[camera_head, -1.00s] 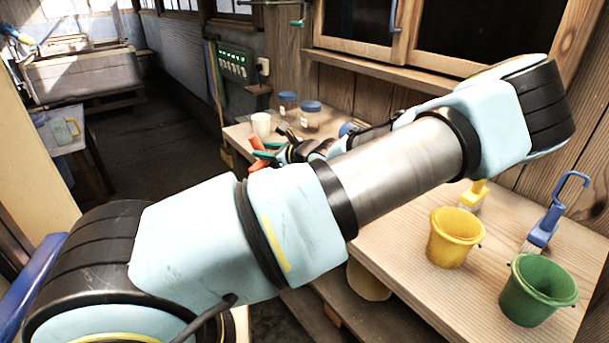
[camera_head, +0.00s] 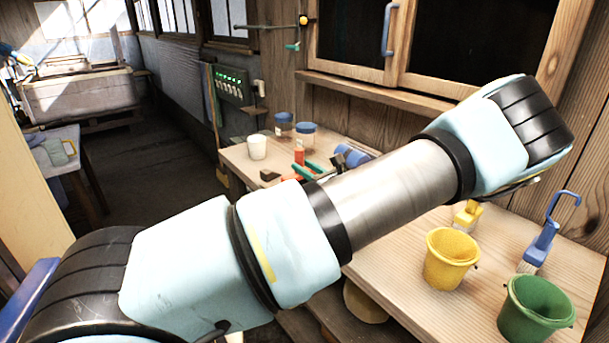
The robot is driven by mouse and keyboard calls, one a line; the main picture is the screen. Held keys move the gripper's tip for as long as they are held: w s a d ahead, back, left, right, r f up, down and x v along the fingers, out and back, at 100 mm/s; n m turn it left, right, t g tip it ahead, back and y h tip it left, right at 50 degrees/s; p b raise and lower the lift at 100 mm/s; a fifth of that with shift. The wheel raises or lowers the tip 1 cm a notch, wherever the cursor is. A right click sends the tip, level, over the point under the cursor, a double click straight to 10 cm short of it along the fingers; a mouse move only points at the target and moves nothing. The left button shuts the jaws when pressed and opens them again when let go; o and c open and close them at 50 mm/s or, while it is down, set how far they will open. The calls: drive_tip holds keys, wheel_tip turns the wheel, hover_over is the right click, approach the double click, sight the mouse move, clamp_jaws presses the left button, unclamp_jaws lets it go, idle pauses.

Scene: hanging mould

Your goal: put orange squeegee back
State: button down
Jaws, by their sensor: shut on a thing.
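I cannot make out the orange squeegee for certain. A small orange-red piece (camera_head: 299,152) stands up among tools on the far part of the bench, close to a teal-handled tool (camera_head: 313,168); I cannot tell what it belongs to. My gripper does not show. My arm crosses the picture from lower left to upper right, and its far end is hidden behind the upper link or outside the picture. Whatever the gripper holds is hidden too.
A yellow bucket (camera_head: 451,262), a green bucket (camera_head: 535,310) and a blue-handled brush (camera_head: 547,235) stand on the near bench (camera_head: 400,275). A white cup (camera_head: 257,147) and blue-lidded jars (camera_head: 305,136) stand farther back. A wall rail (camera_head: 270,27) is above them.

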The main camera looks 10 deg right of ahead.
drive_tip(key=shift+f+p, duration=0.3)
drive_tip(key=shift+f, duration=1.2)
drive_tip(key=c, duration=0.6)
unclamp_jaws()
